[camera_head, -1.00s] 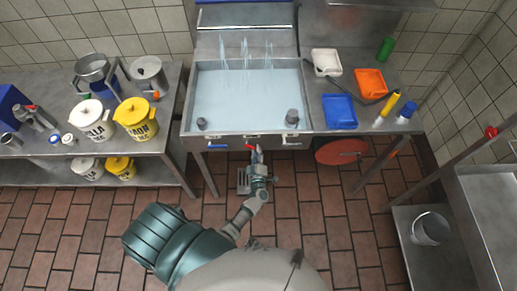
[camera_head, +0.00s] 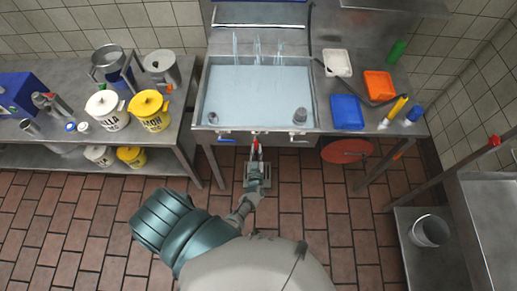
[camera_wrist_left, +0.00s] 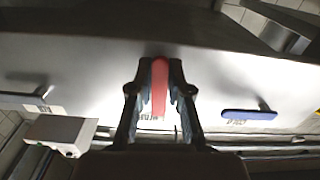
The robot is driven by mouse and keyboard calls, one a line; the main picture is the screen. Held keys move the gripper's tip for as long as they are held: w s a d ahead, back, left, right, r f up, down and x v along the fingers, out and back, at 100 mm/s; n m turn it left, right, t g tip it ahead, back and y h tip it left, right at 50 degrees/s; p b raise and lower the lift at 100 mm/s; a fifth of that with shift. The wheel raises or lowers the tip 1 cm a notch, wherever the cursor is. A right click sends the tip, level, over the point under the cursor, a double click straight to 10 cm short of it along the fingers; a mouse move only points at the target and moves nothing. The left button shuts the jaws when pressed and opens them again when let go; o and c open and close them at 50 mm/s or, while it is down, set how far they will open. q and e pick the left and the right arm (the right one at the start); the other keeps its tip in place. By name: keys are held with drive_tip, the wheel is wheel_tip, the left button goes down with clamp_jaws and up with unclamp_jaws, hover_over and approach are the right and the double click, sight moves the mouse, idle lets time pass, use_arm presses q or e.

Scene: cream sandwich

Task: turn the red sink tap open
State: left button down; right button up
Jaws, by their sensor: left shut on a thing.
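The red sink tap handle (camera_head: 256,143) is at the middle of the sink's front edge, between two blue handles (camera_head: 226,140). My left gripper (camera_head: 256,153) reaches it from the front. In the left wrist view the red handle (camera_wrist_left: 159,88) stands lengthwise between the two dark fingers of my left gripper (camera_wrist_left: 160,75), which are shut on it. The fingers hide part of its sides. The sink (camera_head: 259,88) holds pale blue water, and streams fall at its back. My right gripper is not in view.
A blue handle (camera_wrist_left: 249,115) is right of the fingers in the left wrist view. A red disc (camera_head: 346,150) hangs under the counter at right. Blue (camera_head: 347,112), orange (camera_head: 378,85) and white trays (camera_head: 338,63) lie right of the sink. A side table with pots stands at left.

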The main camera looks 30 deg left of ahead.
use_arm(q)
drive_tip(key=shift+s+a+m, duration=0.1)
drive_tip(key=shift+a+m, duration=0.1)
drive_tip(key=shift+m, duration=0.3)
drive_tip(key=c, duration=1.1)
unclamp_jaws()
drive_tip(key=v, duration=1.2)
drive_tip(key=shift+f, duration=0.1)
